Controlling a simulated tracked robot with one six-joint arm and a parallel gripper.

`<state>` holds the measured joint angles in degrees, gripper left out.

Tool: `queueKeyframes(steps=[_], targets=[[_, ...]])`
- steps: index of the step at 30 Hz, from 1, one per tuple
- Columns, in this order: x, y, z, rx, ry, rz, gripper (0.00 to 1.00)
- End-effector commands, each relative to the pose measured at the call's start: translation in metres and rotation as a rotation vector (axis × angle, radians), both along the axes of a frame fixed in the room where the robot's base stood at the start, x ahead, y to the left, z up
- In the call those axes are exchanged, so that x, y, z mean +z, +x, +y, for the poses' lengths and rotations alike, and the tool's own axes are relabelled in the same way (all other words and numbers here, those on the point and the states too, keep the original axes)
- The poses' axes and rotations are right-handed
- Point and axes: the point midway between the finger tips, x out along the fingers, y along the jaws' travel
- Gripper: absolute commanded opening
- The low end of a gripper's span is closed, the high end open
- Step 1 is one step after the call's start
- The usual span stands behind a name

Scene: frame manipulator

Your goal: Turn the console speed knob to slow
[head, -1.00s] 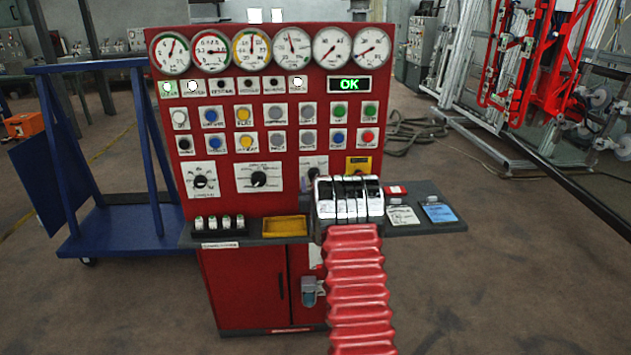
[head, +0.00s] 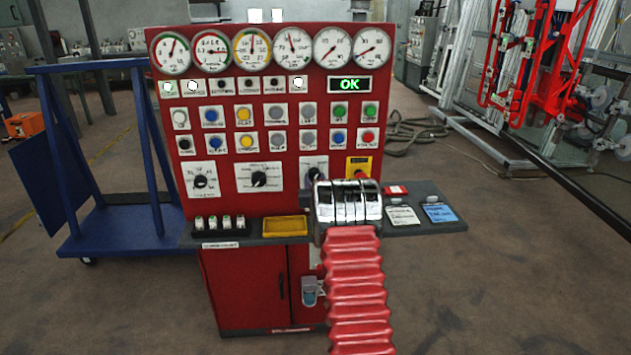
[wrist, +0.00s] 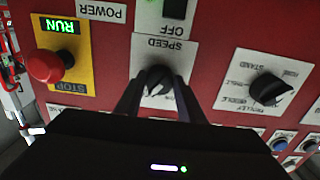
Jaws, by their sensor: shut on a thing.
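The console (head: 240,290) is a red upright panel with gauges, buttons and knobs. The speed knob (wrist: 158,77) is a dark knob on a white plate marked SPEED, seen upside down in the wrist view. My gripper (wrist: 158,88) is shut on this knob, with one finger on each side of it. The fingers partly cover the plate, so the knob's pointer and lower marks are hard to read. In the head view the speed plate (head: 314,166) shows behind my gripper's body, which hides part of it.
In the wrist view, a red stop button (wrist: 45,66) on a yellow plate is left of the speed plate, and a stand selector knob (wrist: 268,89) is right of it. A shelf with a yellow tray (head: 285,226) juts out below. A blue cart (head: 110,228) stands left.

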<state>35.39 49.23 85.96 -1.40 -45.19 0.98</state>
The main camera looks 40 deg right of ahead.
Motion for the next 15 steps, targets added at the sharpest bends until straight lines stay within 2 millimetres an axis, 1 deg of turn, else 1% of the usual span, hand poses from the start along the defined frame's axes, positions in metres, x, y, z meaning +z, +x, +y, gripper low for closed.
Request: queueKeyframes(steps=[1,5,15], targets=[[0.0000,-0.0001,-0.0001,0.000,0.000,0.000,0.21],[0.0000,-0.0002,-0.0001,0.000,0.000,0.000,0.12],[0.0000,-0.0004,-0.0004,-0.001,-0.028,0.019,0.12]])
